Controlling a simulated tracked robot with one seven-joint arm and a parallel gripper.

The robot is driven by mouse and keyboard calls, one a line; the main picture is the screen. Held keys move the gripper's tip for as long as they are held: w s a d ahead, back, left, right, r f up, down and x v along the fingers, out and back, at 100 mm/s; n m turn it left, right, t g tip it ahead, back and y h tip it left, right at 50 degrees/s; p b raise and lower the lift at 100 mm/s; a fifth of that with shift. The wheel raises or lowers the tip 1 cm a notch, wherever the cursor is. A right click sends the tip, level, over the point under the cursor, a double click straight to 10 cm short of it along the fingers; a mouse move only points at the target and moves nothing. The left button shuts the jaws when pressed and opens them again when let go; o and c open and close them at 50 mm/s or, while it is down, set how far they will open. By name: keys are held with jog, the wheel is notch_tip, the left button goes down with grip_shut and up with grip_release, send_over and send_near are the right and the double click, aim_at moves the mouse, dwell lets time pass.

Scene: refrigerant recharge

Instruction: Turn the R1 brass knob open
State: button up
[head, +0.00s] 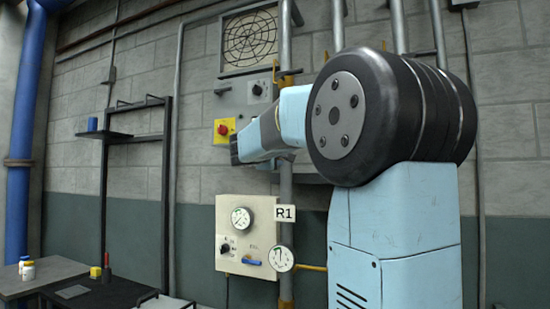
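The R1 panel (229,285) is a cream box low on the wall, with a white R1 sign (285,213) at its upper right. It carries a round gauge (241,218), a small black knob (225,248) and a blue lever (252,262). A second round gauge (281,258) sits at its right edge, with a brass-yellow pipe (312,267) running right from it. I cannot make out a distinct brass knob. My arm reaches left, and its dark end, my gripper (235,151), is above the panel and apart from it. Its fingers cannot be made out.
A grey control box with a red button on a yellow plate (224,130) is on the wall behind my gripper. Vertical pipes run beside the panel. At left are a black frame with a shelf (108,134) and a low table (40,275) with small bottles.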

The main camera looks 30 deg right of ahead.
jog(key=shift+d+f, duration=0.15)
jog(key=shift+f, duration=0.1)
jog(key=o, duration=0.8)
jog(key=shift+o, duration=1)
jog(key=shift+r, duration=0.1)
jog(key=shift+s+a, duration=0.3)
jog(key=shift+a, duration=0.2)
jog(key=v, duration=1.2)
jog(key=shift+s+a, duration=0.25)
jog(key=shift+s, duration=0.05)
